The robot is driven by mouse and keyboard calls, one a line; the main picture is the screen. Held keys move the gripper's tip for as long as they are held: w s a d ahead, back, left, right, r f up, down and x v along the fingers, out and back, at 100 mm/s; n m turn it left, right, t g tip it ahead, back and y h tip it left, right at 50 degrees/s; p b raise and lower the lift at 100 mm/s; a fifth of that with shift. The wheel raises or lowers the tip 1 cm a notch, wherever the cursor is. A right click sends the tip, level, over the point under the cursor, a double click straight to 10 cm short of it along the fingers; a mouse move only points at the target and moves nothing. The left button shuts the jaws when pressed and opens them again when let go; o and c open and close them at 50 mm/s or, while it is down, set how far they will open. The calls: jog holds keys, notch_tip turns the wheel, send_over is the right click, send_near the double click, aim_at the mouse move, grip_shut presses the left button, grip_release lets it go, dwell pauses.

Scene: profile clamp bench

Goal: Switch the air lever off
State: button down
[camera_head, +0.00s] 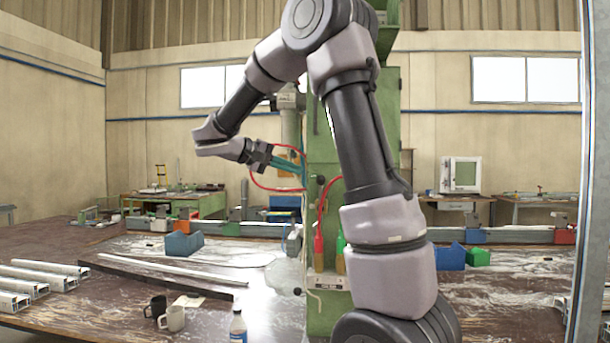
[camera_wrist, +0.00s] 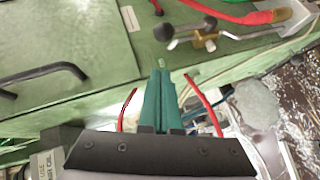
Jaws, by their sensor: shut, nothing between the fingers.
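The air lever (camera_wrist: 178,31) is on the green machine, at the top of the wrist view. It has a dark ball knob at its left end and a brass valve body (camera_wrist: 204,40) at its right. In the head view a dark knob (camera_head: 321,180) shows on the green column, probably the same lever. My gripper (camera_wrist: 161,72) has teal fingers pressed together and empty. Its tips point at the green face, a little below the knob in the wrist view, and look apart from it. In the head view my gripper (camera_head: 301,169) is at the column's left side.
The green machine (camera_head: 323,130) stands right at my fingertips. A red hose (camera_wrist: 242,14) runs to a fitting beside the valve. A black handle (camera_wrist: 42,80) sticks out at the left. Blue blocks, mugs (camera_head: 172,318) and a bottle (camera_head: 238,325) stand on the bench.

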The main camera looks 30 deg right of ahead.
jog(key=shift+s+d+f, duration=0.4)
jog(key=shift+s+d, duration=0.25)
jog(key=shift+s+d+f, duration=0.35)
jog(key=shift+s+d, duration=0.25)
jog(key=shift+d, duration=0.05)
jog(key=shift+s+d+r+y, duration=0.15)
jog(key=shift+s+d+y, duration=0.05)
jog(key=shift+d+y, duration=0.1)
jog(key=shift+s+d+m, duration=0.1)
jog(key=shift+d+m, duration=0.05)
jog(key=shift+m, duration=0.15)
jog(key=s+d+f+m+t+y, duration=0.4)
jog(key=s+d+f+t+y, duration=0.1)
jog(key=d+y, duration=0.5)
jog(key=shift+s+d+f+m, duration=0.3)
jog(key=shift+s+f, duration=0.25)
jog(key=shift+s, duration=0.55)
